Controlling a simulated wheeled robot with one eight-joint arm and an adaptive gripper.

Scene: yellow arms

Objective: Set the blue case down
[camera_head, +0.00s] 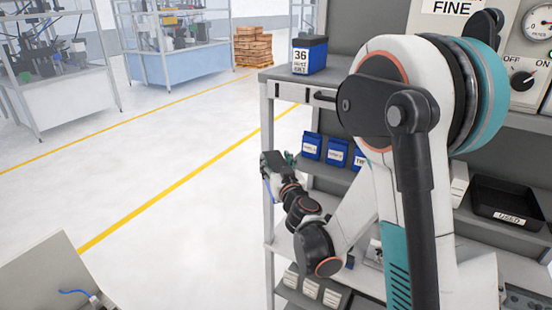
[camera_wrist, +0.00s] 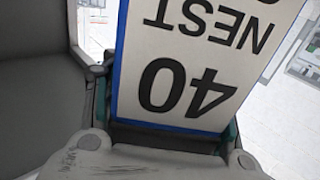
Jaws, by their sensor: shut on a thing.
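My gripper (camera_head: 276,163) is shut on a blue case (camera_wrist: 118,75) with a large white label. The label reads "40" and "NEST" and appears upside down in the wrist view, filling its upper middle. The case's far end runs out of that view. In the head view my gripper is off the left side of the grey rack (camera_head: 268,150), and a thin blue strip beside it is too small to make out. Another blue case (camera_head: 311,56), labelled "36", stands on the rack's top at the left end.
Small blue packs (camera_head: 311,146) stand on the shelf below the top. A black tray (camera_head: 510,200) marked "USED" is at the right. White boxes sit on a low shelf. My arm hides much of the rack. The floor (camera_head: 190,160) to the left is clear.

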